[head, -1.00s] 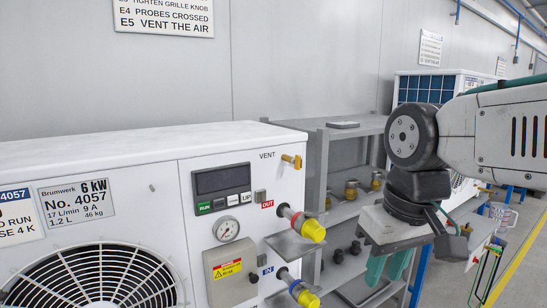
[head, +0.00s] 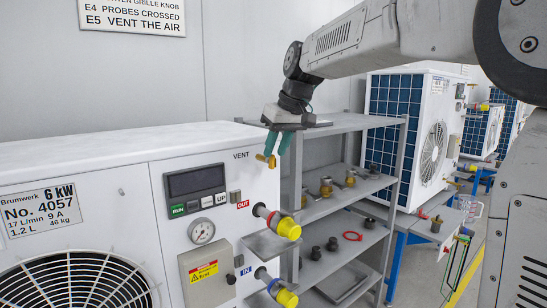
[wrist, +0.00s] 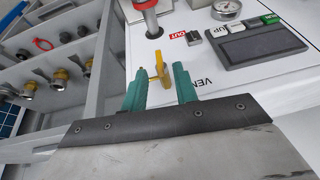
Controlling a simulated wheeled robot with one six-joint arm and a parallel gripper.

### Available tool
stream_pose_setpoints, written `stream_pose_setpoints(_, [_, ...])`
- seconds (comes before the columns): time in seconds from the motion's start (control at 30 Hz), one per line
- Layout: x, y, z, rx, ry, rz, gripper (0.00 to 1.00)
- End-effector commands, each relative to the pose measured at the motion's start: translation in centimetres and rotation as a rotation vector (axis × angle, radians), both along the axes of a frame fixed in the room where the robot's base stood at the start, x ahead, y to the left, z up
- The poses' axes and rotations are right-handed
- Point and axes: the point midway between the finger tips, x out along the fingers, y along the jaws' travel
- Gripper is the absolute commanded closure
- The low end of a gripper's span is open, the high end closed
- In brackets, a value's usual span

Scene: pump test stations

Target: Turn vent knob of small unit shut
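The small unit (head: 120,170) is a white cabinet marked 6 kW, No. 4057, at the left in the head view. Its yellow vent knob (head: 266,158) sticks out at the top right corner of its front, beside the word VENT. My gripper (head: 277,147) points down at the knob, its green fingers partly overlapping it in the head view. In the wrist view the knob (wrist: 161,68) shows between the tips of my open gripper (wrist: 160,74). A gap is visible on both sides of the knob; the fingers are not closed on it.
The red-collared OUT port (head: 280,224) and the blue-collared IN port (head: 276,287), both yellow-capped, stick out below the knob. A grey shelf (head: 350,123) with several brass and black fittings stands close on the right. A larger white unit (head: 440,110) stands beyond it.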

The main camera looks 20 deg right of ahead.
Motion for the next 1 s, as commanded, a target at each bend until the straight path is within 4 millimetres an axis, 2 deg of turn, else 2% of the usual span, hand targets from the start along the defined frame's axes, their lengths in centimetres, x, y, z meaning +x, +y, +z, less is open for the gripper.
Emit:
stream_pose_setpoints(0.2, [0.8,0.5,-2.5,0.001,0.001,0.000,0.71])
stream_pose_setpoints(0.53, [1.0,0.7,-2.9,0.000,0.000,0.000,0.71])
stream_pose_setpoints(0.57, [1.0,0.7,-2.9,0.000,0.000,0.000,0.74])
stream_pose_setpoints(0.6, [1.0,0.7,-2.9,0.000,0.000,0.000,0.85])
stream_pose_setpoints(0.67, [1.0,0.6,-2.9,0.000,0.000,0.000,1.00])
stream_pose_setpoints(1.0, [1.0,0.6,-2.9,0.017,0.006,-0.001,1.00])
